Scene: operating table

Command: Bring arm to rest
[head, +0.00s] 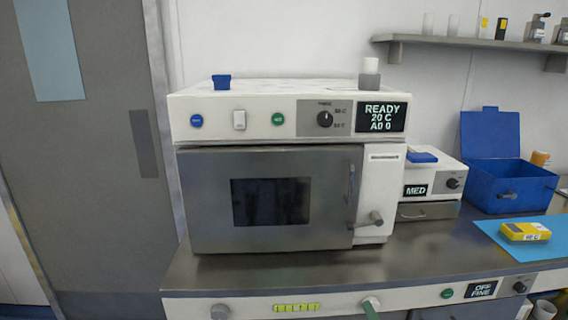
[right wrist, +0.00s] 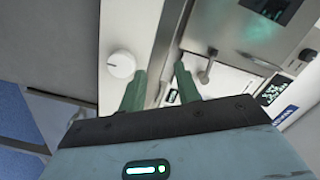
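My right gripper (right wrist: 160,84) shows in the right wrist view with its two green fingers apart and nothing between them. The rest of that arm is out of the picture. My left gripper is not in view. A steel-doored machine (head: 210,215) stands on the bench with its door shut and its display (head: 381,117) reading READY, 20 C.
The steel bench top (head: 270,269) is clear in front of the machine. A small MED unit (head: 429,189), an open-lidded blue box (head: 508,190) and a yellow block (head: 524,232) on a blue mat (head: 490,225) stand at right. A white knob (right wrist: 121,65) is near my right fingers.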

